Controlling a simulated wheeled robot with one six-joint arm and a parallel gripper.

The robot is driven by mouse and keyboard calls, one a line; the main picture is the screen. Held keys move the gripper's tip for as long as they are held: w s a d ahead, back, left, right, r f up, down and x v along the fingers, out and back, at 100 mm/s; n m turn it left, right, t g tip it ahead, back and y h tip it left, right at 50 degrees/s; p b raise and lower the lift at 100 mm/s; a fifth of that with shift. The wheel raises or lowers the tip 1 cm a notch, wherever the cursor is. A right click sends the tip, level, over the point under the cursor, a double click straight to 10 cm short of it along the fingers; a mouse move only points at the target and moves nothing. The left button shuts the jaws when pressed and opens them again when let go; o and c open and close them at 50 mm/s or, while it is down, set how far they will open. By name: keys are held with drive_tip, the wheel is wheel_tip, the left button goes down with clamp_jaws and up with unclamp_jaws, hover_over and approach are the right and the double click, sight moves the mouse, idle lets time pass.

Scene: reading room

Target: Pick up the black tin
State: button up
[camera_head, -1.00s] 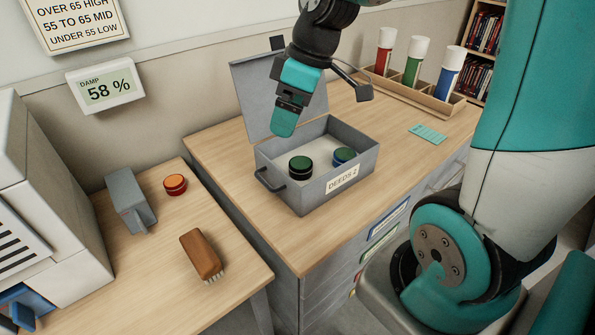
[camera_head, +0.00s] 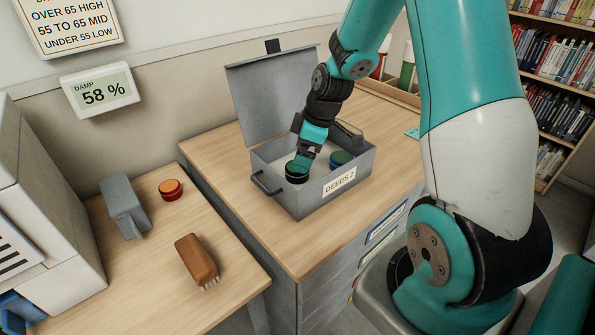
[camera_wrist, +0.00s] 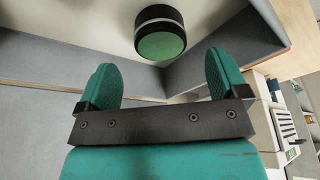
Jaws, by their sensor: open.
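The black tin (camera_head: 296,178), a short round tin with a green top and a pale band, stands inside the open grey deed box (camera_head: 305,204), toward its left end. In the wrist view the black tin (camera_wrist: 160,34) lies just beyond the fingertips, roughly centred between them. My gripper (camera_head: 302,163) points down into the box, right over the tin, and hides part of its top. Its two teal fingers (camera_wrist: 162,76) are apart with nothing between them.
The box lid (camera_head: 270,98) stands up at the back, and a handle (camera_head: 266,186) juts out on the left. The box walls surround the tins closely. On the left table are a grey block-like object (camera_head: 124,205), an orange-red tin (camera_head: 171,189) and a brush (camera_head: 197,260).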

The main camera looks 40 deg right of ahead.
drive_tip(key=x, duration=0.5)
drive_tip(key=shift+w+a+f+p, duration=0.1)
drive_tip(key=shift+p, duration=0.2)
drive_tip(key=c, duration=1)
